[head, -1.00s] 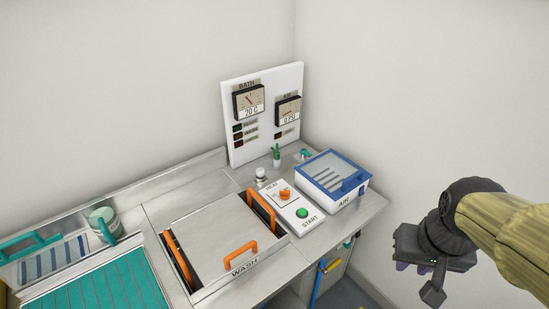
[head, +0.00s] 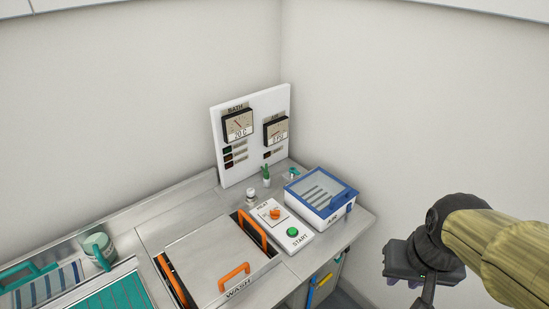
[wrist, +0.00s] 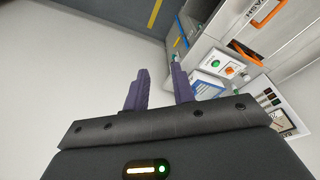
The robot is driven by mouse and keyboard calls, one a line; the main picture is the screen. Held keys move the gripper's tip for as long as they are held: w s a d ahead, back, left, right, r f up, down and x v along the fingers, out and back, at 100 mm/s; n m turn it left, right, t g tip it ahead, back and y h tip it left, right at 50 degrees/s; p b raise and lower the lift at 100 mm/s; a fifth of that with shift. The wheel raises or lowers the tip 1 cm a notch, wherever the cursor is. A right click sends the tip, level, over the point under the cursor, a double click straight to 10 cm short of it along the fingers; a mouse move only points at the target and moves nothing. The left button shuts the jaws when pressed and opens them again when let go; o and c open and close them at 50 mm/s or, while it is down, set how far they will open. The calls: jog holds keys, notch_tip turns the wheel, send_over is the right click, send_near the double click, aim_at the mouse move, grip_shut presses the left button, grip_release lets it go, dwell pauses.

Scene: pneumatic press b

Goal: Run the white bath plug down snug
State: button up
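A small white knob-like piece (head: 250,194), which looks like the white bath plug, stands on the steel counter behind the WASH bath (head: 212,262) in the head view. It is too small to tell how far down it sits. My gripper (head: 405,281) hangs at the right of the head view, well to the right of the counter and apart from everything. In the wrist view its two purple fingers (wrist: 160,88) are spread with nothing between them.
A HEAT and START panel (head: 284,224) and a blue-lidded AIR box (head: 321,192) stand right of the bath. Orange handles (head: 235,273) rise around the bath.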

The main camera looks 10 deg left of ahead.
jog(key=w+x, duration=0.1)
jog(key=x, duration=0.9)
jog(key=shift+w, duration=0.35)
jog(key=shift+o, duration=1.2)
jog(key=shift+d, duration=0.1)
